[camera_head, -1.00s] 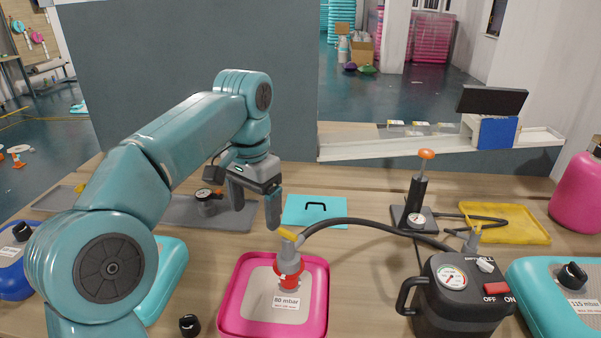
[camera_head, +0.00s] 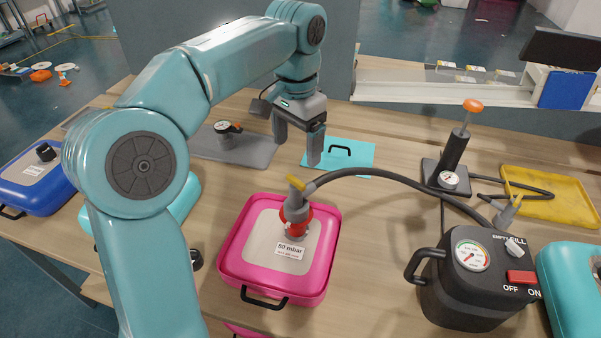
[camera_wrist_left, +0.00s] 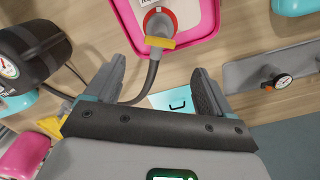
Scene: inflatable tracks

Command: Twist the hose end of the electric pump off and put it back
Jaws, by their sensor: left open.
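The black electric pump (camera_head: 466,275) with a gauge and a red switch stands at the lower right in the head view. Its black hose (camera_head: 395,182) arches left to the grey hose end (camera_head: 297,204) with a yellow lever. The hose end sits upright on the red valve (camera_head: 294,222) of the pink inflatable (camera_head: 328,240). My left gripper (camera_head: 296,150) is open and empty above the table, behind the hose end and apart from it. In the left wrist view the hose end (camera_wrist_left: 157,40) lies beyond the open fingers (camera_wrist_left: 156,90). My right gripper is not in view.
A teal mat (camera_head: 362,157) with a black handle lies behind the hose. A hand pump with an orange knob (camera_head: 472,105) and a yellow tray (camera_head: 560,200) are at the right. A grey board with a gauge (camera_head: 222,127) is at back left.

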